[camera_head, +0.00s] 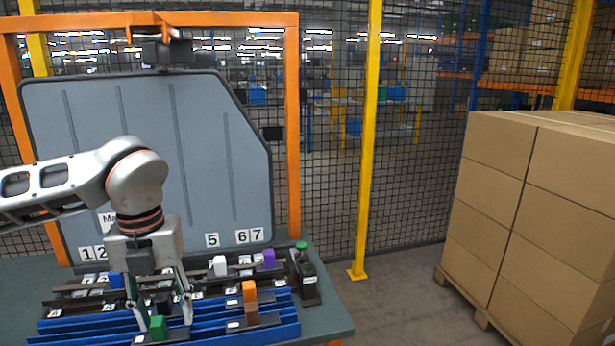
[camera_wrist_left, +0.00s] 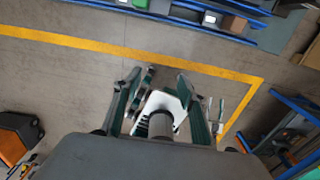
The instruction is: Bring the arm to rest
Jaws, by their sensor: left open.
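My left gripper (camera_head: 165,320) hangs down from the arm at the left of the head view. Its two fingers are spread and nothing is held between them. In the head view it overlaps the blue racks (camera_head: 270,328), but in the left wrist view the open fingers (camera_wrist_left: 158,95) are over floor, with the rack edge (camera_wrist_left: 232,36) off at the top. A green block (camera_head: 158,328) shows by the fingertips in the head view; in the wrist view the green block (camera_wrist_left: 210,18) is well apart from them. My right gripper is not in view.
An orange block (camera_head: 249,290), a brown block (camera_head: 251,313) and a purple block (camera_head: 268,259) sit on the racks. A grey panel (camera_head: 190,130) stands behind in an orange frame (camera_head: 293,120). Stacked cartons (camera_head: 490,190) stand at right. A yellow floor line (camera_wrist_left: 80,43) crosses open floor.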

